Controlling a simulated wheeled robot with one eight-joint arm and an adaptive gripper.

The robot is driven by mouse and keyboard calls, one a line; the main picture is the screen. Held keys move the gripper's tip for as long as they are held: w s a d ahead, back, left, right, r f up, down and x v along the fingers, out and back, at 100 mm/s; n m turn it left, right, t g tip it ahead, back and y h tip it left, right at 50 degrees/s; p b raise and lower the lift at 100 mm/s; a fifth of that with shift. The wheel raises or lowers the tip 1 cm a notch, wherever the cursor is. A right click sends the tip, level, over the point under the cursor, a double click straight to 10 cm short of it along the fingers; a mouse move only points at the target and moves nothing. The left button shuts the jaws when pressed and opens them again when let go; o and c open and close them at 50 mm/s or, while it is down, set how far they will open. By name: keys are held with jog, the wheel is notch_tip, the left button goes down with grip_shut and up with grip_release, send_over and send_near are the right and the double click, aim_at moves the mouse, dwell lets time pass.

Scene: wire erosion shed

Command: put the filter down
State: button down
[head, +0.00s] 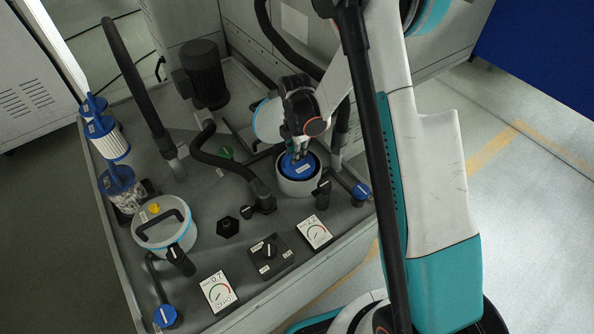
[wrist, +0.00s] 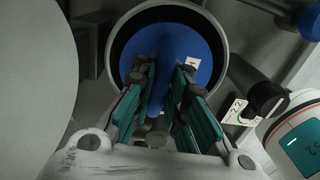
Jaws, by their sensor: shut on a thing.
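The filter with a blue round cap (head: 296,167) sits inside the open round housing (head: 285,186), its cap at about rim level in the head view. My gripper (head: 299,149) comes down from above and is shut on the filter's blue handle. In the wrist view, my gripper's fingers (wrist: 166,82) lie on both sides of that handle, and the blue cap (wrist: 203,52) with a small white label lies inside the housing rim (wrist: 117,38). The filter's body is hidden in the housing, so I cannot tell whether it rests on the bottom.
A raised lid (head: 268,121) stands behind the open housing. A second housing (head: 165,222) is closed at the left. Blue-capped filters, one white (head: 108,141) and one darker (head: 122,188), stand along the left edge. Hoses, a dark motor (head: 204,74), gauges (head: 219,291) and valve handles crowd the top.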

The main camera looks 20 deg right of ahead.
aim_at(297, 167)
jog(key=shift+f+b, duration=1)
jog(key=shift+f, duration=2.1)
jog(key=shift+f, duration=0.15)
jog(key=c, duration=1.6)
grip_release()
